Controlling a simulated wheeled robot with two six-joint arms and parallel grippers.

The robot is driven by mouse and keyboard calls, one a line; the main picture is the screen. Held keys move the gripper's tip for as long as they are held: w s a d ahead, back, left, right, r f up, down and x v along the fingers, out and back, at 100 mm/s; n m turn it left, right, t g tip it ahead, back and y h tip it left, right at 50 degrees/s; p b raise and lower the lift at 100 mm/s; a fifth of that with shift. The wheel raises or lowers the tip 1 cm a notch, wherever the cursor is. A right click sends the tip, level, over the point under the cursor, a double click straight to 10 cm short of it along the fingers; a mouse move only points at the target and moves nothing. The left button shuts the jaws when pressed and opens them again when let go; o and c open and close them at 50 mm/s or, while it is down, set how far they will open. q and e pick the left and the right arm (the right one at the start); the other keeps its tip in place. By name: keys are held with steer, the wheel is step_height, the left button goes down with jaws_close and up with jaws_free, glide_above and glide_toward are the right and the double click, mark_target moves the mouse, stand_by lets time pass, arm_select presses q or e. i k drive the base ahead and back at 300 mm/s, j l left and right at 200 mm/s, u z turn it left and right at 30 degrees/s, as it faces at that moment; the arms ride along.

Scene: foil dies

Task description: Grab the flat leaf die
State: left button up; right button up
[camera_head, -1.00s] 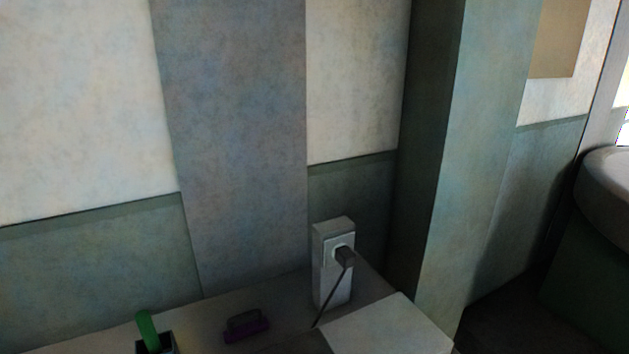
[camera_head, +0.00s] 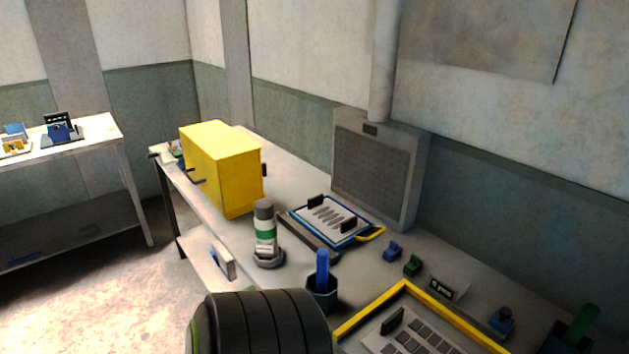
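A flat pale plate (camera_head: 328,214) with several dark leaf-like shapes and two black grips lies in a blue-edged holder on the long bench, right of centre. It looks most like the leaf die, but I cannot be sure. A yellow handle-like piece (camera_head: 371,234) sits at its right side. Another pale plate (camera_head: 405,340) with a grid of dark squares and a black grip lies inside a yellow frame (camera_head: 369,310) at the bottom, partly cut off by the picture edge. Neither of my grippers is in view.
A yellow box (camera_head: 222,168) stands on the bench (camera_head: 290,178), with a green-banded cylinder (camera_head: 265,235) nearer. A grey panelled unit (camera_head: 378,168) stands behind the plate. A cup with a blue handle (camera_head: 322,290) stands in front. A black ribbed drum (camera_head: 262,325) blocks the bottom.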

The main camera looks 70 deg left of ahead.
mark_target(332, 219)
steer(key=u, duration=2.25)
steer(key=j+z, duration=0.2)
steer(key=z, duration=0.3)
steer(key=i+j+z, duration=0.1)
steer(key=z, duration=0.4)
steer(key=j+z, duration=0.3)
steer(key=z, duration=0.2)
